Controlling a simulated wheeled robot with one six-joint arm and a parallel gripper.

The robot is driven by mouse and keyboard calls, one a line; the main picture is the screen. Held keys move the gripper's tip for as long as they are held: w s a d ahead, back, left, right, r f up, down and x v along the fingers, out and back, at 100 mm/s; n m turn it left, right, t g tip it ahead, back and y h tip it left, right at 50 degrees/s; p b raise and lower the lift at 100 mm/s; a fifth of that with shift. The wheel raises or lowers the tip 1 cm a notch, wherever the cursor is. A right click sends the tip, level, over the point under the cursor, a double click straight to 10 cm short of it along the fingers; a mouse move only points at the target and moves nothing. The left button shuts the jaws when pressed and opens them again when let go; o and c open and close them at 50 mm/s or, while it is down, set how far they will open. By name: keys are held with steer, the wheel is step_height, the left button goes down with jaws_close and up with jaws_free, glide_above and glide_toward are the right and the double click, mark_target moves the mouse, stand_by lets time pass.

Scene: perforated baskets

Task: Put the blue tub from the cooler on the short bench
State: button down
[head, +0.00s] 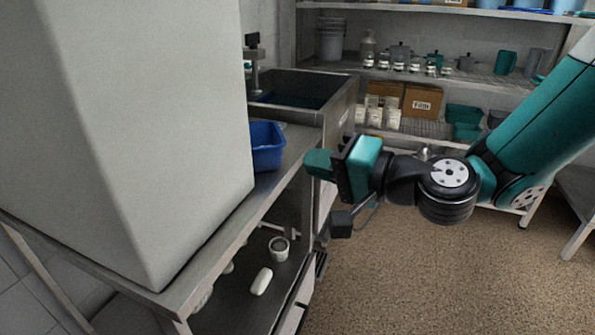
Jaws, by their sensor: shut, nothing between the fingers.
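A blue tub (266,147) stands upright on the metal counter, beside the right side of a large pale grey box and in front of the sink. The box hides its left part. My gripper (312,164) is to the right of the tub, at the counter's edge in the picture. It is shut and empty, with its fingers pointing left toward the tub, and appears apart from it. I cannot tell whether the grey box is the cooler. No short bench is clearly identifiable.
The grey box (140,120) fills the left of the counter (225,240). A sink (335,98) lies behind the tub. A lower shelf holds a white cup (279,247) and a white bottle (261,281). Stocked shelves (440,77) line the back. The floor (420,280) at right is clear.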

steer(key=w+d+f+m+t+h+b, duration=0.2)
steer(key=w+d+f+m+t+h, duration=0.2)
steer(key=w+d+f+m+t, duration=0.25)
steer(key=m+p, duration=0.2)
steer(key=p, duration=1.4)
glide_toward(283, 141)
steer(key=w+a, duration=0.1)
steer(key=w, duration=0.4)
steer(key=shift+a+g+p, duration=0.25)
steer(key=shift+a+p, duration=0.65)
steer(key=shift+p, duration=0.15)
